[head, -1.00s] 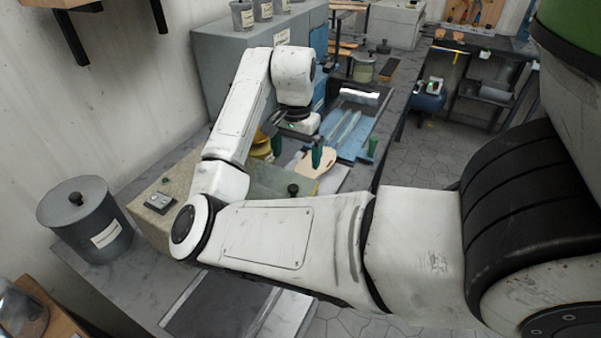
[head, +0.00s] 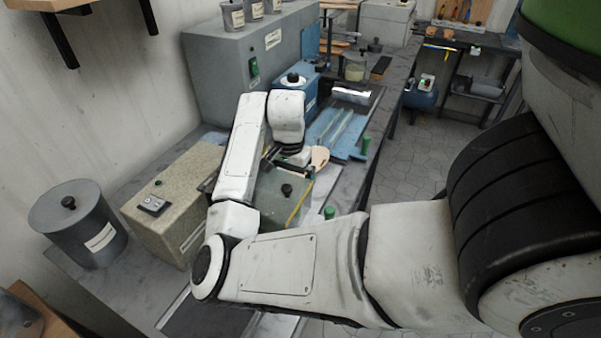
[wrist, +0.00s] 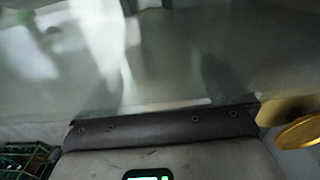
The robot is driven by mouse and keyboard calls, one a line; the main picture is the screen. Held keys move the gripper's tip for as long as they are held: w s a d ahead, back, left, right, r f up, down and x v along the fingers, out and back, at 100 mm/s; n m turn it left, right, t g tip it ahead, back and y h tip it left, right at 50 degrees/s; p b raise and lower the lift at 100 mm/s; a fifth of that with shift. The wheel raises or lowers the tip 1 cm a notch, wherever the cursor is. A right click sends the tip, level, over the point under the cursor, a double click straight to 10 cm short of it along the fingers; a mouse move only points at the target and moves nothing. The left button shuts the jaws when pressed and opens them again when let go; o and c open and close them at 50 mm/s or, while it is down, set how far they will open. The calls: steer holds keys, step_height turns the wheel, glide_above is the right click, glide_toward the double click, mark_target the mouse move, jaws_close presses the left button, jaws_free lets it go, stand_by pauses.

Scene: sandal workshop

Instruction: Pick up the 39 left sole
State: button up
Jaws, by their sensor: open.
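A tan sole-shaped piece (head: 319,158) shows in the head view on the bench beyond my forearm. I cannot read a size on it or tell left from right. My gripper (head: 286,165) hangs just left of it, above a greenish-grey box with a black knob (head: 287,190). The gripper is open, and I see nothing held in it. Its fingertips are small and partly hidden in the head view. The wrist view shows a blurred, shiny grey surface (wrist: 180,60) close by, and no sole is clear there.
A blue mat with pale strips (head: 335,135) lies beyond the sole. Green pegs (head: 365,143) stand near the bench edge. A speckled box (head: 165,205) and a grey canister (head: 78,222) stand at left. A brass disc (wrist: 298,132) is at right in the wrist view.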

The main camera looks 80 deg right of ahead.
steer(key=c, duration=1.3)
steer(key=shift+r, duration=0.15)
